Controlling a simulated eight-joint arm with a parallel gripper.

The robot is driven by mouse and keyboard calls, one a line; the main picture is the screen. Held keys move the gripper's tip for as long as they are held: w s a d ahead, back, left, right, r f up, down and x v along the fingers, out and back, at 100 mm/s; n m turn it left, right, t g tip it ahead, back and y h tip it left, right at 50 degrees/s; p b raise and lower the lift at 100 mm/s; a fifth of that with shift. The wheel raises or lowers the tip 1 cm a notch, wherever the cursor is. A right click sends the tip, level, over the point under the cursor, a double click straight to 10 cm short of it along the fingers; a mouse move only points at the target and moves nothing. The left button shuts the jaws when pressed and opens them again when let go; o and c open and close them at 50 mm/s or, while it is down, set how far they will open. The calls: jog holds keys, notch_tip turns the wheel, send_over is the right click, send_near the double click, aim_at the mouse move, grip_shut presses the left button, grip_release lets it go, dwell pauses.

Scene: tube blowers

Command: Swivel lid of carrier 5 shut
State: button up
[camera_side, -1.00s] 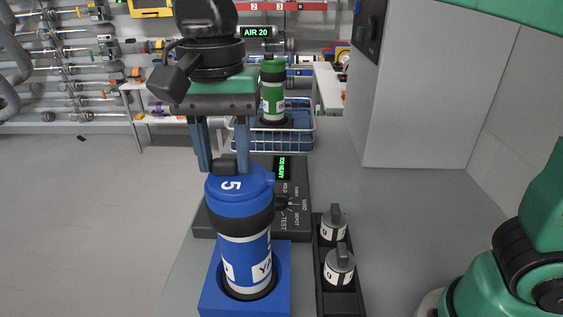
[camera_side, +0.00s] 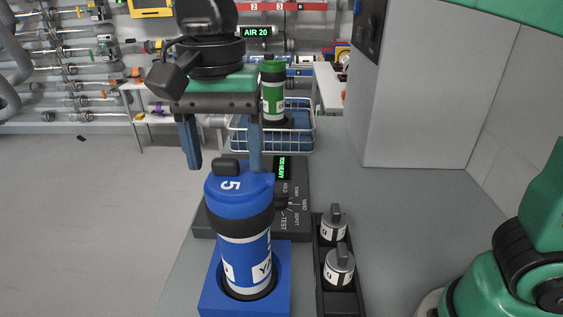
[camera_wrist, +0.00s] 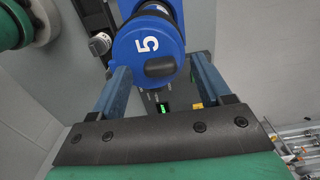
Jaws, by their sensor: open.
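Carrier 5 (camera_side: 246,240) is a blue and white canister with a black band, standing upright in a blue square holder (camera_side: 212,292). Its blue lid (camera_side: 240,185), marked 5, sits over the top with a dark knob (camera_side: 226,166) on it. In the wrist view the lid (camera_wrist: 135,30) fills the top middle, with the knob (camera_wrist: 160,67) towards my fingers. My gripper (camera_side: 225,165) is open and empty, its blue fingers to either side just above and behind the lid. In the wrist view my gripper (camera_wrist: 160,70) has the knob between its spread fingertips, apart from both.
A dark panel (camera_side: 291,212) with a dial and a green "TOO HEAVY" display stands behind the carrier. Two grey-topped cylinders (camera_side: 338,267) sit in a black rack at right. A green carrier (camera_side: 272,92) stands in a wire basket (camera_side: 240,139) behind.

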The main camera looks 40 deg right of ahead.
aim_at(226, 158)
jog(key=shift+r, duration=2.75)
jog(key=d+f+n+t, duration=0.2)
jog(key=d+f+n, duration=0.1)
jog(key=d+f, duration=0.2)
jog(key=s+d+f+n+t, duration=0.1)
jog(key=d+f+n+t, duration=0.1)
jog(key=d+f, duration=0.3)
jog(key=s+d+f+n+t, duration=0.1)
jog(key=d+f+n+t, duration=0.2)
jog(key=d+f, duration=0.3)
jog(key=shift+d+f+n, duration=0.1)
jog(key=shift+d+n, duration=0.1)
jog(key=shift+n, duration=0.4)
